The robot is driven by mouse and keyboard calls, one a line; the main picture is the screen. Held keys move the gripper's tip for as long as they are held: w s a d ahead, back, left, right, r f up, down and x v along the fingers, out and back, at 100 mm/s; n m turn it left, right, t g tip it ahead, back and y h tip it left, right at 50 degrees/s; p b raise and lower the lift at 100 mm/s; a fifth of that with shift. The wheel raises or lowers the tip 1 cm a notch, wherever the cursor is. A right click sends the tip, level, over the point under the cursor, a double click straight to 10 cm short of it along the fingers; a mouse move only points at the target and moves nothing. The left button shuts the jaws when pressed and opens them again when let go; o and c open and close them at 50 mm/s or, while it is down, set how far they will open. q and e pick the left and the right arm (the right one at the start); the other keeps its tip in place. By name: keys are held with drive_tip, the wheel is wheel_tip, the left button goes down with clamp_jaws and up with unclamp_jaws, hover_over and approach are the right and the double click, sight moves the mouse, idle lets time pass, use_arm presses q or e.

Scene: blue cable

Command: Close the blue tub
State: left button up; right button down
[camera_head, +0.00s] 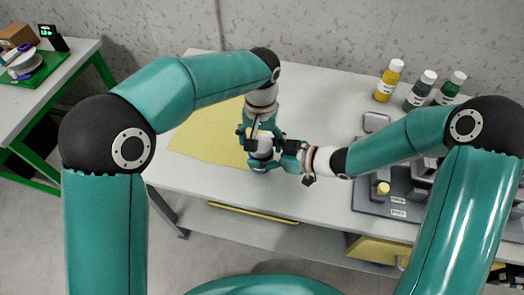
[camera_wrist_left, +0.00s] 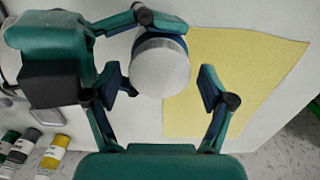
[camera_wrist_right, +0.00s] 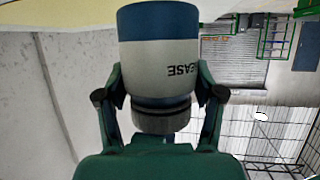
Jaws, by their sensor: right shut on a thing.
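The blue tub (camera_head: 258,168) is upright at the front edge of the yellow mat. The right wrist view shows its blue body and white label (camera_wrist_right: 160,60), with the grey lid (camera_wrist_right: 160,121) at the picture's lower end. My right gripper (camera_head: 277,160) is shut on the tub's body from the right. My left gripper (camera_head: 262,134) points down above the tub. I cannot tell whether the lid is fully seated.
The yellow mat (camera_head: 210,135) lies on the grey table (camera_head: 310,95). Several bottles, one yellow (camera_head: 388,80), stand at the back right. A grey tray with fixtures (camera_head: 375,197) is at the right, partly behind my right arm. A side table (camera_head: 60,70) stands far left.

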use_arm(q)
drive_tip(key=c, duration=1.1)
drive_tip(key=m, duration=0.5)
drive_tip(key=shift+c, duration=0.2)
drive_tip(key=o, duration=1.4)
drive_tip(key=shift+c, duration=0.2)
drive_tip(key=shift+r, duration=0.15)
wheel_tip(320, 180, up, 12)
drive_tip(key=shift+f, duration=0.2)
drive_tip(key=shift+w, duration=0.1)
